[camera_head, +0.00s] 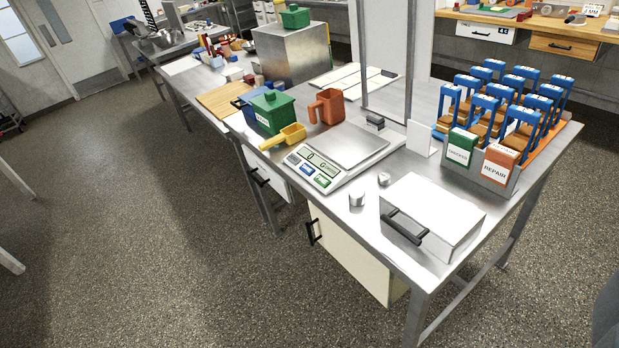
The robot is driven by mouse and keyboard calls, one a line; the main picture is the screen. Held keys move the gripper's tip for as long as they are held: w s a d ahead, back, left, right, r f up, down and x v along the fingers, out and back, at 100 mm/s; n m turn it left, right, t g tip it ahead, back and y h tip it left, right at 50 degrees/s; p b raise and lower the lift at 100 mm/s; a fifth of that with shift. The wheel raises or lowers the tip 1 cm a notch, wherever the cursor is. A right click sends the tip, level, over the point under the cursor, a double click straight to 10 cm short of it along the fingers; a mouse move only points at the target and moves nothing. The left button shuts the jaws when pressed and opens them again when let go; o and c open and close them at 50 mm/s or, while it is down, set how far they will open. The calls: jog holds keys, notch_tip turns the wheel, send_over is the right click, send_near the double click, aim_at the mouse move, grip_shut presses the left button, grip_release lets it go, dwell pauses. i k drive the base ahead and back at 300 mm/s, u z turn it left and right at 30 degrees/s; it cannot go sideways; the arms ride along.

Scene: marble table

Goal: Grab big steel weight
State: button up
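Two small steel weights stand on the metal table (400,262) in front of the scale. The big steel weight (357,200) is the larger cylinder, upright, just right of the scale's front corner. The smaller steel weight (384,179) stands behind it and to the right. Both stand apart from the scale and from the white case. My gripper does not show in this view. A dark grey shape cut off at the lower right edge cannot be made out.
The white scale (345,158) reads 0. A white case with a black handle (435,212) lies right of the weights. A yellow scoop (285,137), orange jug (327,106) and green-lidded box (270,110) stand behind left. A rack of blue-handled items (490,150) fills the right. Open floor lies left.

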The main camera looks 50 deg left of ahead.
aim_at(357, 196)
jog(key=u, duration=0.5)
jog(key=i, duration=0.95)
jog(key=u, duration=1.05)
jog(key=i, duration=0.4)
jog(key=u, duration=0.2)
jog(key=k, duration=0.9)
jog(key=u, duration=0.2)
jog(key=i, duration=0.9)
jog(key=z, duration=0.1)
